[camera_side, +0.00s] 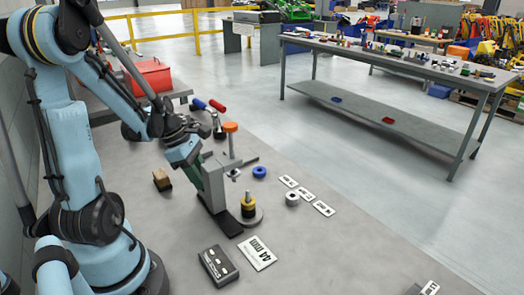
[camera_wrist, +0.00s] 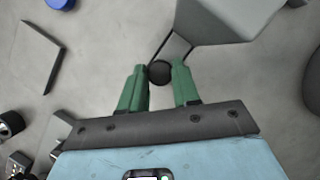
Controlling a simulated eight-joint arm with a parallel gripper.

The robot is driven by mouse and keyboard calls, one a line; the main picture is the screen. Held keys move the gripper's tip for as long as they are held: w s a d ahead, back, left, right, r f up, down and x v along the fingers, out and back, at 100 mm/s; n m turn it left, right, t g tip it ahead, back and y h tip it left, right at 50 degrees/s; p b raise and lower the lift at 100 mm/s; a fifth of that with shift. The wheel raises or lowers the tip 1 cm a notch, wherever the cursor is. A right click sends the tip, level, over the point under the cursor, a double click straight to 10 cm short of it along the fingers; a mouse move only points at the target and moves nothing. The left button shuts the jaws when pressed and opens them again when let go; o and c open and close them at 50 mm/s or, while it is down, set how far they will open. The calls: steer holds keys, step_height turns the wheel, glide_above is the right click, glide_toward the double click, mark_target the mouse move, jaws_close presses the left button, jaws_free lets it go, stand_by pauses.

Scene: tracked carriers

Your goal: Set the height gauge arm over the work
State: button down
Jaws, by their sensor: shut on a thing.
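The height gauge (camera_side: 213,185) is a grey upright body on a dark flat base, in the middle of the side view. A yellow and black cylinder (camera_side: 248,203), apparently the work, stands upright on a round grey disc just right of the gauge. My gripper (camera_side: 196,181) is at the gauge's left side. In the wrist view its green fingers (camera_wrist: 160,80) are shut on a round dark knob (camera_wrist: 160,72) beside a grey block (camera_wrist: 220,18). The knob is hidden in the side view.
A card reading 44 mm (camera_side: 258,254) and a dark button box (camera_side: 218,265) lie in front. An orange-topped post (camera_side: 230,127) rises behind. A wooden block (camera_side: 162,180) is left.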

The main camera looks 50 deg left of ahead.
mark_target(211, 188)
steer(key=d, duration=0.7)
steer(key=c, duration=0.9)
jaws_free()
steer(key=shift+o, duration=0.4)
steer(key=shift+a, duration=0.15)
steer(key=shift+s+a+r, duration=0.1)
steer(key=shift+a+r, duration=0.05)
steer(key=shift+r, duration=0.2)
steer(key=v, duration=1.1)
steer(key=shift+r, duration=0.15)
steer(key=shift+x, duration=6)
